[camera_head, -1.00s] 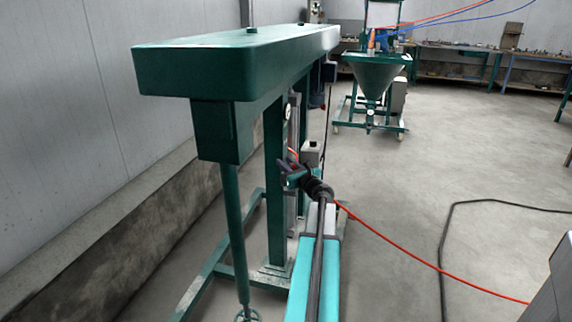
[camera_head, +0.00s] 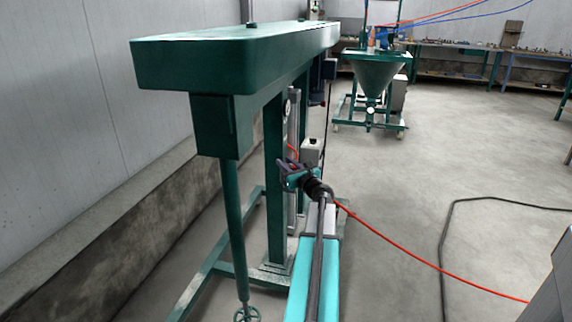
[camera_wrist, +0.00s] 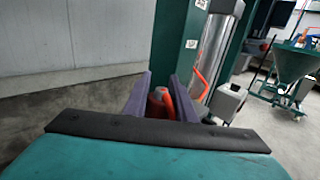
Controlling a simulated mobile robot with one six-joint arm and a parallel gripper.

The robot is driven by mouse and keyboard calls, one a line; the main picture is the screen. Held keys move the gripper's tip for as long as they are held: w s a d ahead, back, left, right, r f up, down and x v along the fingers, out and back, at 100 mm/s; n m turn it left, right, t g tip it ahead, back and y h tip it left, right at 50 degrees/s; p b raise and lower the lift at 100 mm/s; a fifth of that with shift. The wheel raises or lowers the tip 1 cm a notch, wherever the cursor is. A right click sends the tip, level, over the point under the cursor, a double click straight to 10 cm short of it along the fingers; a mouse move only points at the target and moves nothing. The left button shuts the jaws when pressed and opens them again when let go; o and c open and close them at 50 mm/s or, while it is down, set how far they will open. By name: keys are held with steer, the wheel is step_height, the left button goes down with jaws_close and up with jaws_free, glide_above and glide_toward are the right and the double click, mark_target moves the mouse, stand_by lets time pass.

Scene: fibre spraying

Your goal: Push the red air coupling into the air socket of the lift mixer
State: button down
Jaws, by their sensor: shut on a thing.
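The lift mixer is the green frame (camera_head: 235,62) with a long top beam, posts and a thin mixing shaft; it fills the left half of the head view. My gripper (camera_head: 284,166) is at the end of my turquoise arm, beside the mixer's upright post. In the wrist view my gripper (camera_wrist: 160,84) has its two purple-grey fingers closed on the red air coupling (camera_wrist: 157,101). A red hose bends up to the right of the coupling, near the silver cylinder (camera_wrist: 213,58). I cannot make out the air socket; the fingers and hose cover that area.
A grey box (camera_head: 312,150) is on the mixer just beyond my gripper. A red hose (camera_head: 420,262) and a black cable (camera_head: 446,235) lie across the floor at right. A green funnel machine (camera_head: 374,75) stands farther back. The floor between is open.

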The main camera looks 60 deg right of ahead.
steer(key=shift+f+b, duration=0.5)
steer(key=shift+f, duration=0.3)
steer(key=c, duration=1.4)
jaws_free()
steer(key=v, duration=1.3)
steer(key=shift+s+a, duration=0.25)
steer(key=shift+s, duration=0.05)
